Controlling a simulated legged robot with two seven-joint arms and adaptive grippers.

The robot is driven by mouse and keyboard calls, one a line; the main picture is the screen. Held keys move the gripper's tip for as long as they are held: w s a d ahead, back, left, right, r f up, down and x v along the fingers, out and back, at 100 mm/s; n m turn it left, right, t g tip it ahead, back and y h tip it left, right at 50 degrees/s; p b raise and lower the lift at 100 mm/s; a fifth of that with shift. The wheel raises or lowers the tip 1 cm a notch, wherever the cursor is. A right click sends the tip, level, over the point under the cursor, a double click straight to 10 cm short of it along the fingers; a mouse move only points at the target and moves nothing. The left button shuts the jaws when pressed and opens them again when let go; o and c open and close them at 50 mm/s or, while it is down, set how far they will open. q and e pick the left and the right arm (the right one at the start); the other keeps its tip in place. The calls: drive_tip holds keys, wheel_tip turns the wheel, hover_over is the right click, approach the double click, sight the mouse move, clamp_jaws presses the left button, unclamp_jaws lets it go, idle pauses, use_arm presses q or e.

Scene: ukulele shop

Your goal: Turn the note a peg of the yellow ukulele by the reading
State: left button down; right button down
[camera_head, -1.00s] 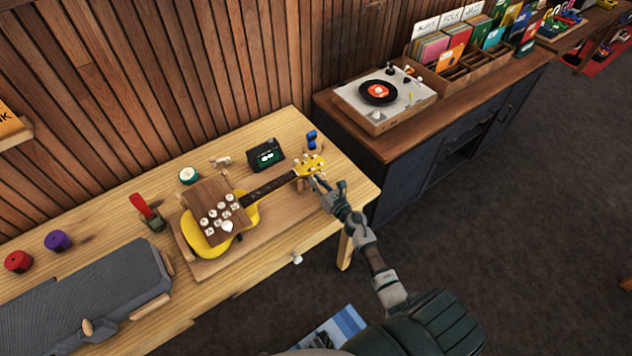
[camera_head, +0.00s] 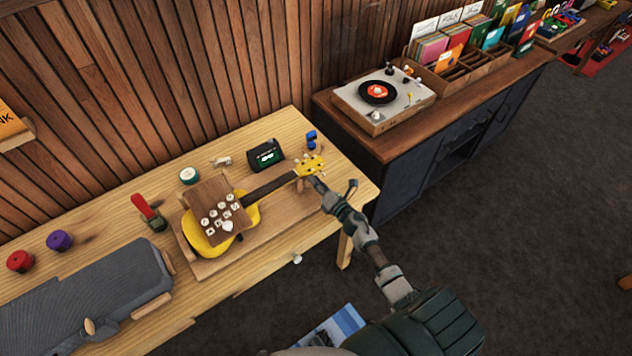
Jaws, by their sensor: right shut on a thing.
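The yellow ukulele (camera_head: 207,241) lies on a wooden cradle (camera_head: 205,273) on the light wood bench. Its dark neck points up and right to a yellow headstock (camera_head: 311,166) with small pale pegs. A brown board with several round white pieces covers part of its body. A small dark box with a lit green screen (camera_head: 267,156) stands behind the neck; its reading is too small to make out. My right gripper (camera_head: 325,187) is at the near side of the headstock, shut on a peg there; the peg itself is mostly hidden. My left gripper is out of view.
A blue item (camera_head: 311,138) stands behind the headstock. A round green-and-white tin (camera_head: 189,175), a red-handled tool (camera_head: 146,209), red and purple rolls and a grey case (camera_head: 90,300) are on the bench. A record player (camera_head: 384,98) sits on the dark cabinet.

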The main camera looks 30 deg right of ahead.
idle(0.5)
drive_tip(key=c, duration=1.4)
unclamp_jaws()
drive_tip(key=shift+o, duration=0.2)
drive_tip(key=s, duration=0.4)
drive_tip(key=s+d, duration=0.1)
drive_tip(key=s, duration=0.7)
drive_tip(key=shift+d, duration=0.15)
drive_tip(key=shift+m, duration=0.3)
